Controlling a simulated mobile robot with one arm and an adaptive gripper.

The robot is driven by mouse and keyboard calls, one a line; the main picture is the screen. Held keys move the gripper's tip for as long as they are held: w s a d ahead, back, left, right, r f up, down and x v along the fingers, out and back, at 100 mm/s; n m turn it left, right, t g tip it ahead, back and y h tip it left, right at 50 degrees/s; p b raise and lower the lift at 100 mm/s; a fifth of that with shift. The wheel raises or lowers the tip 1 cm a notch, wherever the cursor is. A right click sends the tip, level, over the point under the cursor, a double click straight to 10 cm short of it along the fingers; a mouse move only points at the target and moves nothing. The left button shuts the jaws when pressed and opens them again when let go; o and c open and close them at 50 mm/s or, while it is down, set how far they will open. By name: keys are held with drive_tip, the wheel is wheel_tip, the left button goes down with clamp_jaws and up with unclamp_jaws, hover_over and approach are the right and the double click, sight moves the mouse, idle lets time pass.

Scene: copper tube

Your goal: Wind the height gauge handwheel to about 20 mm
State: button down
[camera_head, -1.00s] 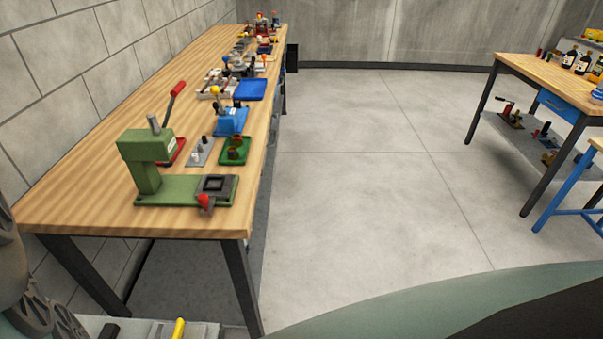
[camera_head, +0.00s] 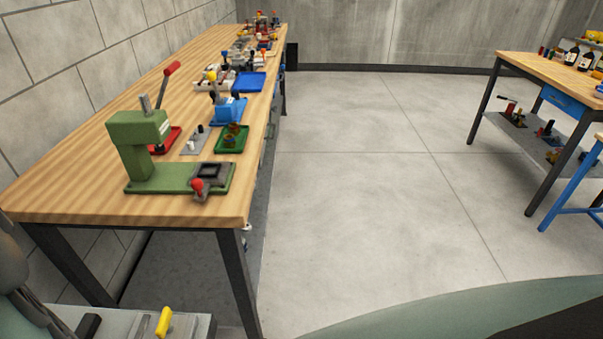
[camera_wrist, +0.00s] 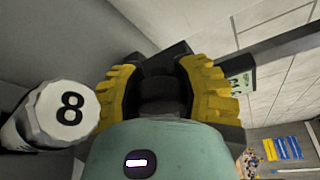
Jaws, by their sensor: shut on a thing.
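My gripper (camera_wrist: 166,90) fills the middle of the wrist view, with its yellow ridged finger pads to either side. It is shut on a dark part (camera_wrist: 163,92) between the pads. The dark part blends with the shadowed fingers, so I cannot tell whether it is the handwheel. I cannot make out the height gauge or its scale reading in either view. My gripper does not show in the head view.
A white faceted cap (camera_wrist: 66,112) marked 8 is close left of my gripper. A wooden bench (camera_head: 60,185) carries a green press (camera_head: 150,180) and a green tray (camera_head: 232,140). A yellow handle (camera_head: 163,322) is at the bottom left. The middle floor (camera_head: 370,200) is clear.

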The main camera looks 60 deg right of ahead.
drive_tip(key=shift+w+d+r+n+t+b, duration=0.1)
drive_tip(key=shift+r+n+t+b, duration=0.2)
drive_tip(key=shift+n+b, duration=0.3)
drive_tip(key=c, duration=1.1)
unclamp_jaws()
drive_tip(key=o, duration=0.7)
drive_tip(key=shift+f, duration=0.15)
drive_tip(key=shift+c, duration=0.2)
drive_tip(key=shift+a+v, duration=0.2)
drive_tip(key=shift+v, duration=1.85)
drive_tip(key=shift+a+v, duration=0.2)
drive_tip(key=shift+v, duration=1.85)
drive_tip(key=shift+f, duration=0.15)
drive_tip(key=shift+c, duration=0.2)
